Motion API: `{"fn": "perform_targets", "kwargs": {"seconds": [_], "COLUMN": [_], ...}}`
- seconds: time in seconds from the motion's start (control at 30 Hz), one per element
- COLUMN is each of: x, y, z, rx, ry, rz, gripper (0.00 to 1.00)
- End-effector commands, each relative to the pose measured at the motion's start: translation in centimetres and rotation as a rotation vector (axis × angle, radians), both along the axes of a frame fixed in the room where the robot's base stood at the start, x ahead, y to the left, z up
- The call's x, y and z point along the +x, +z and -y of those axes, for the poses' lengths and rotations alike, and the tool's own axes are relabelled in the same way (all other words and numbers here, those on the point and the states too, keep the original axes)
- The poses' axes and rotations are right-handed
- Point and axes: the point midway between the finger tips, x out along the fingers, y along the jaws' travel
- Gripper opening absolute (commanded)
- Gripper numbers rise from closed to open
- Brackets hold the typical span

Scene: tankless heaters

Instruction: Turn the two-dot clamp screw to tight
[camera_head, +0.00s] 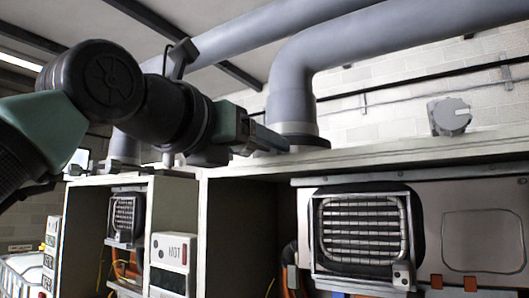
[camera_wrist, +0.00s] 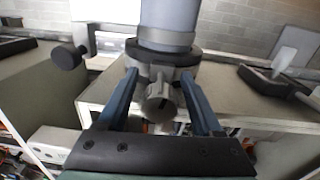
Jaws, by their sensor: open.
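A grey clamp screw with a slotted round head (camera_wrist: 160,102) sticks out from the dark clamp collar (camera_wrist: 160,57) at the foot of a grey flue pipe (camera_wrist: 170,15). Any dots on it are too small to tell. My gripper (camera_wrist: 160,74) is open, with one blue-grey finger on each side of the screw and no visible grip on it. In the head view my gripper (camera_head: 282,143) reaches right to the foot of the large pipe (camera_head: 290,95), just above the cabinet top; the screw is hidden there.
The cabinet top (camera_head: 400,148) runs under the pipe. A grey round fitting (camera_head: 450,116) stands on it at right. Open cabinets below hold a finned heat exchanger (camera_head: 362,232). In the wrist view, a dark knob (camera_wrist: 68,57) stands at left and a dark fitting (camera_wrist: 275,82) at right.

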Motion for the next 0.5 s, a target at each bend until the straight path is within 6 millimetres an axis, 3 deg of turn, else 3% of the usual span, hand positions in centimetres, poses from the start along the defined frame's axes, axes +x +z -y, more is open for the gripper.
{"fn": "perform_targets", "kwargs": {"seconds": [0.3, 0.5], "x": [-0.02, -0.01], "y": [0.02, 0.02], "z": [0.08, 0.07], "rx": [0.0, 0.0], "ry": [0.0, 0.0], "rz": [0.0, 0.0], "gripper": [0.67, 0.31]}}
